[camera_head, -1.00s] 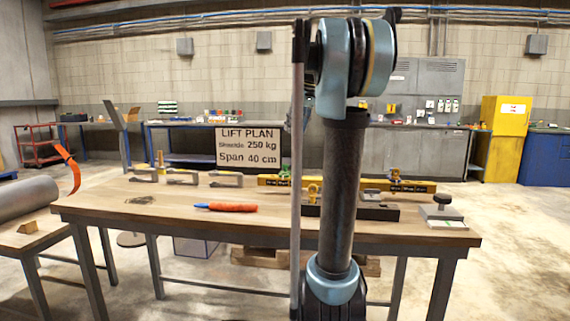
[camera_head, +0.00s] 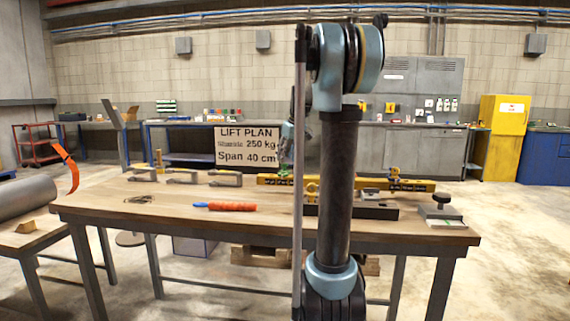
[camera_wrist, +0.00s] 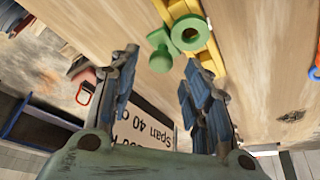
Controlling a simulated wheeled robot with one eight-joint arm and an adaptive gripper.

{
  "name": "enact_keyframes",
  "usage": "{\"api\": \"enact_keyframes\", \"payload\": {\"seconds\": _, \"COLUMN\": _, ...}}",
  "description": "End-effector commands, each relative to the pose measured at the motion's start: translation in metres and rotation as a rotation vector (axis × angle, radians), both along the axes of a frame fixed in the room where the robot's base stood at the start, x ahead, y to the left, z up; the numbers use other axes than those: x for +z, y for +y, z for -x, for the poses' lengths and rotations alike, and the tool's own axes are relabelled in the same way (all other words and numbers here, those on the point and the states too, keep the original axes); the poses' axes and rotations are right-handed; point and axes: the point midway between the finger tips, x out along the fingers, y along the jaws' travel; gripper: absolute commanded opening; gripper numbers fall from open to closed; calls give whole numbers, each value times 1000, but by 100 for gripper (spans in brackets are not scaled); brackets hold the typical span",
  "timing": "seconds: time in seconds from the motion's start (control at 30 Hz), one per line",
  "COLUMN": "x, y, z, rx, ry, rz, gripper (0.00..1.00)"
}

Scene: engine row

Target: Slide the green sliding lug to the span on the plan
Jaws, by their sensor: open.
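The green sliding lug (camera_wrist: 184,38) shows in the wrist view on the yellow beam (camera_wrist: 207,58), with a ring and a round knob. In the head view the yellow beam (camera_head: 424,186) lies along the back of the table, partly hidden by my arm. My gripper (camera_wrist: 160,70) is open and empty, its two fingers apart, with the lug just beyond the fingertips. I cannot tell the exact gap. In the head view the gripper is mostly hidden behind my arm. The lift plan sign (camera_head: 247,147) reads 250 kg and Span 40 cm.
An orange-handled tool (camera_head: 231,206) lies on the table (camera_head: 150,212). Several grey clamps (camera_head: 183,177) stand at the back left. A dark bar (camera_head: 376,212) lies in front of the beam, and a block with a black knob (camera_head: 440,209) sits at the right end.

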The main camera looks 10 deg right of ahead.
Motion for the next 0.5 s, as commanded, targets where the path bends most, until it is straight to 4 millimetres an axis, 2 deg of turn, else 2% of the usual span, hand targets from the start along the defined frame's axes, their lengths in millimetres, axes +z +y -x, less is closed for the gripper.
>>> {"api": "enact_keyframes", "payload": {"seconds": 0.2, "x": -21, "y": 4, "z": -8, "rx": 0, "ry": 0, "rz": 0, "gripper": 44}}
{"api": "enact_keyframes", "payload": {"seconds": 0.5, "x": -26, "y": 5, "z": -10, "rx": 0, "ry": 0, "rz": 0, "gripper": 44}}
